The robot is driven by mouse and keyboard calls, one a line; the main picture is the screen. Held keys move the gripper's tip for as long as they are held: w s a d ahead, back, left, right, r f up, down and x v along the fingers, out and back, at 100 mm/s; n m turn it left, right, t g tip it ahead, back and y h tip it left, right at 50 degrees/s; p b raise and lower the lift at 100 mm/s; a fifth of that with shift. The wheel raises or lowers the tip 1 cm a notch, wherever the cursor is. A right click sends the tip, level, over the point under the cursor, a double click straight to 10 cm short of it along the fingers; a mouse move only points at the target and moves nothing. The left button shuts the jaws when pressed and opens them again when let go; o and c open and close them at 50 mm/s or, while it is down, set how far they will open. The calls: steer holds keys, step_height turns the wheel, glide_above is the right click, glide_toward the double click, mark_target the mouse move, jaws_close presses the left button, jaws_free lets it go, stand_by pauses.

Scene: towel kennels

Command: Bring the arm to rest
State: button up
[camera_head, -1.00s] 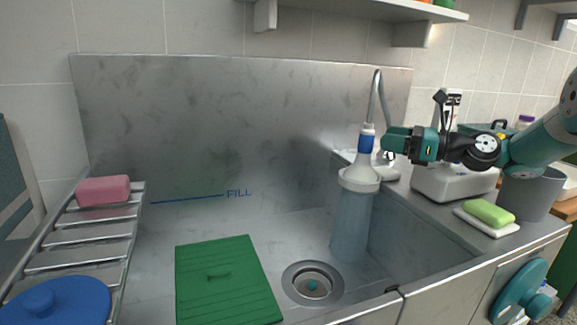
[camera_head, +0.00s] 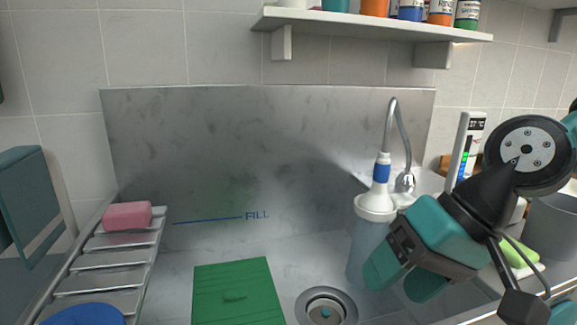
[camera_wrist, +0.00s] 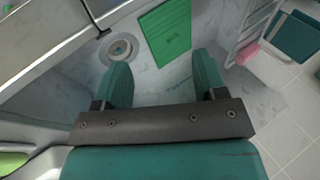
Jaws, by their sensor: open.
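My gripper (camera_head: 403,285) is at the right of the head view, pointing down and left over the sink's right side. In the wrist view its two teal fingers (camera_wrist: 157,80) are spread apart with nothing between them. Behind it in the head view stands a clear bottle-like cylinder with a white collar (camera_head: 376,207) and a blue-banded top (camera_head: 382,170). The gripper hides the lower right of that cylinder. Whether they touch cannot be told from the head view.
The steel sink holds a green board (camera_head: 236,292) beside a round drain (camera_head: 326,307). A rack (camera_head: 108,262) with a pink sponge (camera_head: 127,215) is at left. A faucet (camera_head: 393,125), a thermometer (camera_head: 463,150), a green soap (camera_head: 518,252) and a grey bin (camera_head: 553,225) are at right. A shelf (camera_head: 370,27) hangs above.

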steer(key=s+d+n+g+h+p, duration=0.1)
steer(key=s+d+n+h+p, duration=0.1)
steer(key=s+d+n, duration=0.45)
step_height(320, 180, up, 11)
steer(key=a+m+p, duration=0.1)
steer(key=a+p, duration=0.1)
steer(key=p, duration=0.9)
steer(key=shift+s+p, duration=0.3)
steer(key=shift+s, duration=0.1)
steer(key=shift+m, duration=0.25)
